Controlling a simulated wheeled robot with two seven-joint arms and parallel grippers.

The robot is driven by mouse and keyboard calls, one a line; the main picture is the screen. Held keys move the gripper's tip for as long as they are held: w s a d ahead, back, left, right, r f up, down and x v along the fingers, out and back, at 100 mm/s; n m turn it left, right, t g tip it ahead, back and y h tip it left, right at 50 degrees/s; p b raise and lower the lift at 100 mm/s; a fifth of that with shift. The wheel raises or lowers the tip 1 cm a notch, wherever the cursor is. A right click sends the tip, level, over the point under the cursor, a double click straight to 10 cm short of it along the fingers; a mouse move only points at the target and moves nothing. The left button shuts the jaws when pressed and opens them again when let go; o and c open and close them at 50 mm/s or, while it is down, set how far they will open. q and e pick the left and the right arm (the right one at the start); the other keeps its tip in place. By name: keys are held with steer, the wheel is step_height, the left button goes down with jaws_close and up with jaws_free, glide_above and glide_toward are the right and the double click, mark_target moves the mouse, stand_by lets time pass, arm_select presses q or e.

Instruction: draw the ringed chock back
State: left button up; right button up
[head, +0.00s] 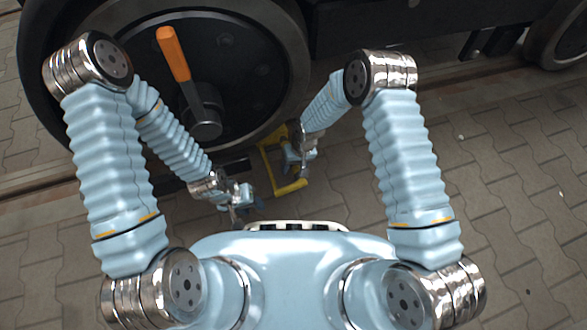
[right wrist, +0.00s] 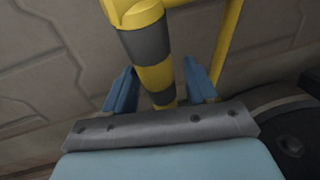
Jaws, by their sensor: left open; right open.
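A yellow chock with a frame-like yellow bar (head: 291,187) lies on the paving beside the large dark wheel (head: 235,50). In the right wrist view a yellow and dark grey striped bar (right wrist: 147,45) runs between the two blue fingers. My right gripper (head: 293,163) is open over the yellow frame, and its open fingers (right wrist: 160,84) stand on both sides of the striped bar with gaps visible. My left gripper (head: 246,203) is open and empty, left of the frame and near the ground. My right gripper hides part of the chock. I cannot make out a ring.
A rail (head: 45,184) runs under the wheel. An orange lever (head: 174,55) stands out from the wheel's hub. The dark vehicle body (head: 380,25) is above, with another wheel (head: 557,38) at the far right. The brick paving (head: 520,190) at the right is clear.

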steer(key=shift+a+f, duration=0.1)
steer(key=shift+f, duration=0.6)
steer(key=shift+s, duration=0.1)
jaws_close()
